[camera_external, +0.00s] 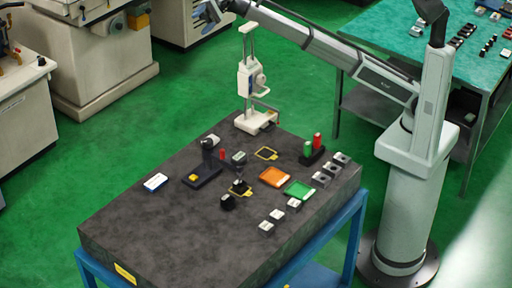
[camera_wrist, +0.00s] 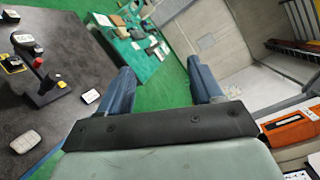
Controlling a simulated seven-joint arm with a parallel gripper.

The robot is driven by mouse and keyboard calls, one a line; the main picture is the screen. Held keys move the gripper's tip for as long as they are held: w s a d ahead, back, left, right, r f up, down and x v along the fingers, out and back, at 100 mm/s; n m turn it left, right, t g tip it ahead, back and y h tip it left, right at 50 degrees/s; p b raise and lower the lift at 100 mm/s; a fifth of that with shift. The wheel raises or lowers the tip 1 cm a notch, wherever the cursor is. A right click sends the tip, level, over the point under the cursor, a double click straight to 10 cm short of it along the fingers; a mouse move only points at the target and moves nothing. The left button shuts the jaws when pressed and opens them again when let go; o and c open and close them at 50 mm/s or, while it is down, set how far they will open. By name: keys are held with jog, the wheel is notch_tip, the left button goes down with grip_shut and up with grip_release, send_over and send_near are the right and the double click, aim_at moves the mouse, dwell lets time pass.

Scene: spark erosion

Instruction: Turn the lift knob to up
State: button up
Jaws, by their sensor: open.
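A small white machine (camera_external: 245,78) with a column and a base stands at the back edge of the dark table in the external view. A round grey part (camera_external: 260,80) on its right side may be the lift knob; its setting is too small to read. My gripper (camera_wrist: 160,75) is open and empty in the wrist view, its two blue-grey fingers apart. In the external view my arm's end is high at the top, up and left of the machine and apart from it. I cannot make out the machine or knob in the wrist view.
The dark table (camera_external: 130,220) holds an orange tray (camera_external: 274,177), a green tray (camera_external: 299,190), a black stand (camera_external: 202,178) and several small blocks. Its front left is clear. A white cabinet (camera_external: 95,70) stands behind left. A teal bench (camera_external: 440,60) is at the right.

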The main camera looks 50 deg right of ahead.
jog(key=s+a+r+n+g, duration=0.1)
jog(key=s+a+r+g, duration=0.15)
jog(key=s+r, duration=0.45)
jog(key=n+t+h, duration=0.2)
jog(key=t+h, duration=0.6)
jog(key=h, duration=0.9)
send_over(207, 140)
notch_tip(207, 140, down, 28)
notch_tip(207, 140, down, 13)
jog(key=shift+s+f, duration=0.1)
jog(key=shift+s, duration=0.05)
jog(key=c, duration=1.1)
